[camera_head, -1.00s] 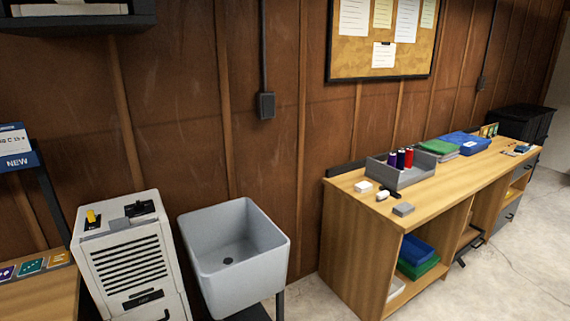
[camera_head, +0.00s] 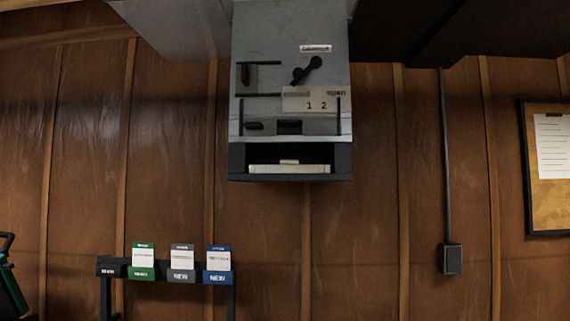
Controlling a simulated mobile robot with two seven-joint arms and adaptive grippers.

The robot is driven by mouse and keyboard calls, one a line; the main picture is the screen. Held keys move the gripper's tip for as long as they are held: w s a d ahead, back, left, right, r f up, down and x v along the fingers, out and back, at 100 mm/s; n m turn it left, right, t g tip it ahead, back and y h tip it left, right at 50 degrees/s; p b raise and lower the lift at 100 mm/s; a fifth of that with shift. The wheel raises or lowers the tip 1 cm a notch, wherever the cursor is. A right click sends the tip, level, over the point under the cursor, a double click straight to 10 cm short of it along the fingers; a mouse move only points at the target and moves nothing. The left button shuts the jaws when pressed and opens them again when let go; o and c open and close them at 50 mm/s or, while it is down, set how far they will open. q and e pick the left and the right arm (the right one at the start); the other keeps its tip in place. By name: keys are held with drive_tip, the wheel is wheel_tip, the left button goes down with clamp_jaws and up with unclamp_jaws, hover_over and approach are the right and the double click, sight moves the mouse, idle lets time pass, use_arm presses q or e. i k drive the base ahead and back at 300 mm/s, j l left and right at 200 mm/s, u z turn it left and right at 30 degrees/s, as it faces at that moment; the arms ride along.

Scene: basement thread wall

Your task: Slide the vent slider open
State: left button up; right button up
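A grey wall-mounted unit (camera_head: 290,30) hangs at the top centre of the head view. Its panel has a dark angled lever (camera_head: 307,70), and a beige plate (camera_head: 310,101) marked 1 and 2, with small text at its right end that is hard to read. A small dark tab (camera_head: 247,76) sits by dark slot lines at the panel's left. Lower down are a dark knob (camera_head: 254,126) and a dark block (camera_head: 289,127). I cannot tell which part is the vent slider, nor its position. Neither of my grippers is in view.
Below the unit's panel is a dark open shelf (camera_head: 235,164) holding a pale flat item (camera_head: 289,168). A dark overhang (camera_head: 470,30) is at upper right. A rack (camera_head: 112,266) with several cards stands lower left. A wall box (camera_head: 452,259) and corkboard (camera_head: 550,190) are at right.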

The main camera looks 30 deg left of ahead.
sight(247, 75)
drive_tip(key=u, duration=1.3)
drive_tip(key=i+j, duration=0.15)
drive_tip(key=j, duration=0.25)
drive_tip(key=i+j+u, duration=0.1)
drive_tip(key=j, duration=0.3)
drive_tip(key=i+j, duration=0.2)
drive_tip(key=j, duration=0.2)
